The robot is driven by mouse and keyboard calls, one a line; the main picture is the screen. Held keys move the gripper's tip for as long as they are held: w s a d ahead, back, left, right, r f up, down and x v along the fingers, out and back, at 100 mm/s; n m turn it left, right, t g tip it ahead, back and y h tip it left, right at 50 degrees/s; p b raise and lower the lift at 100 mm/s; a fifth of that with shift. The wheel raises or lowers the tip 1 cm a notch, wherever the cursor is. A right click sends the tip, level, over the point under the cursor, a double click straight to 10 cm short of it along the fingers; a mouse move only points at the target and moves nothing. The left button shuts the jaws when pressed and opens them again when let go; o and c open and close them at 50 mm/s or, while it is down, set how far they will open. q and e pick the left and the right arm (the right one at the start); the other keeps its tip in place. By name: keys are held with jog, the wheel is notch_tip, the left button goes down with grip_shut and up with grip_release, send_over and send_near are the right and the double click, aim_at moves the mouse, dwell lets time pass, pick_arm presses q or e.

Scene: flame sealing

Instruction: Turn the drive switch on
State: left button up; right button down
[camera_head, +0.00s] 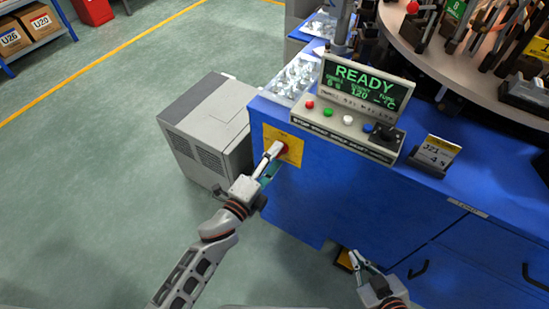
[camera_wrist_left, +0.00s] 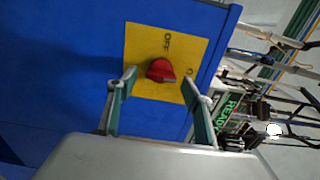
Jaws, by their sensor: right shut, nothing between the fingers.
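The drive switch is a red rotary knob (camera_wrist_left: 160,70) on a yellow plate (camera_wrist_left: 140,45) fixed to the blue cabinet's side. In the left wrist view the plate reads OFF above the knob, with part of another label at the right. In the head view the knob (camera_head: 283,147) is partly covered by my left gripper (camera_head: 272,158). My left gripper (camera_wrist_left: 163,85) is open, one finger on each side of the knob; whether the fingers touch it I cannot tell. My right gripper (camera_head: 358,262) is shut and empty, low in front of the cabinet.
The blue cabinet (camera_head: 340,210) carries a control panel (camera_head: 345,125) with coloured buttons and a READY display (camera_head: 365,82). A grey box unit (camera_head: 210,125) stands left of the cabinet. A round turntable (camera_head: 450,60) with fixtures is at the back right.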

pick_arm(q)
jog(key=v, duration=1.2)
dwell(0.5)
jog(key=s+a+f+n+g+y+p, duration=0.5)
jog(key=s+a+n, duration=0.8)
jog(key=n, duration=0.6)
notch_tip(320, 180, down, 3)
jog(key=shift+s+r+n+y+p, duration=0.2)
jog(key=shift+n+y+p, duration=0.2)
jog(key=shift+y+p, duration=0.45)
pick_arm(e)
jog(key=shift+m, duration=0.3)
jog(key=r, duration=0.1)
jog(key=a+r, duration=0.1)
jog(key=r, duration=0.3)
jog(key=shift+s+a, duration=0.35)
jog(key=shift+a, duration=0.05)
